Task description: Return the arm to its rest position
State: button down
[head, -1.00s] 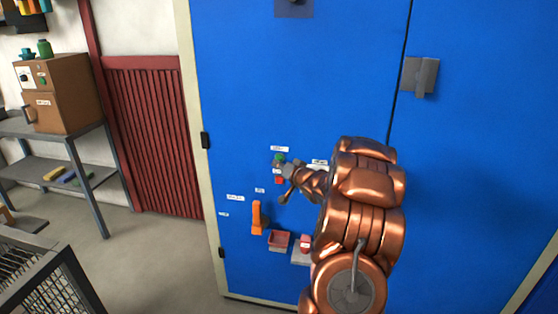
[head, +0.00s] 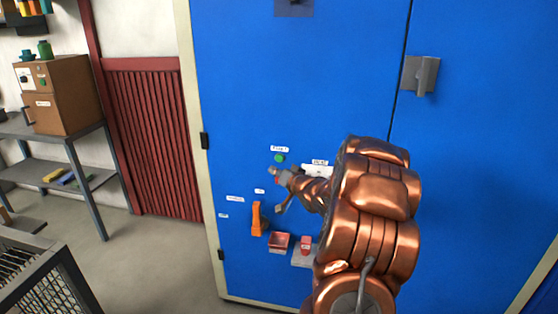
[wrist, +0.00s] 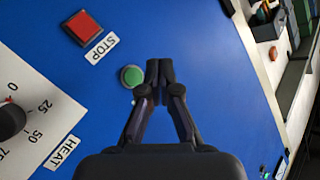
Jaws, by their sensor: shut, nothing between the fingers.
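My gripper (head: 272,172) is in front of the blue cabinet door (head: 290,70), near its small controls. In the wrist view, my gripper (wrist: 159,68) has its fingers together, with nothing between them. A round green button (wrist: 131,76) is just left of the fingertips there. It also shows above the gripper in the head view (head: 280,158). A square red button (wrist: 83,28) labelled STOP is at the upper left of the wrist view. A white dial plate (wrist: 38,112) labelled HEAT, with a black knob (wrist: 10,120), is at the left edge.
A grey latch (head: 420,75) is at right. A shelf with a brown box (head: 62,95) and a wire-mesh crate (head: 40,275) are left. Open floor lies between.

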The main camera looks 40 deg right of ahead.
dwell(0.5)
jog(key=s+a+n+g, duration=0.1)
jog(key=s+a+g, duration=0.2)
jog(key=a, duration=0.3)
jog(key=s+a+f+n+g, duration=0.1)
jog(key=s+a+n+g, duration=0.15)
jog(key=a, duration=0.45)
jog(key=s+a+g, duration=0.4)
jog(key=a, duration=0.2)
jog(key=s+a+n+g+y, duration=0.1)
jog(key=s+a+n+g, duration=0.1)
jog(key=s+a, duration=0.5)
jog(key=s+a+n+g+y, duration=0.1)
jog(key=s+a+n+g, duration=0.1)
jog(key=s+a, duration=0.5)
jog(key=s+a+n+g+p, duration=0.1)
jog(key=s+a+g, duration=0.3)
jog(key=s, duration=1.3)
jog(key=a+n, duration=0.1)
jog(key=a, duration=0.2)
jog(key=shift+a+f+y, duration=0.25)
jog(key=shift+f+y, duration=0.05)
jog(key=shift+y, duration=0.1)
jog(key=shift+d+g, duration=0.15)
jog(key=shift+g, duration=0.1)
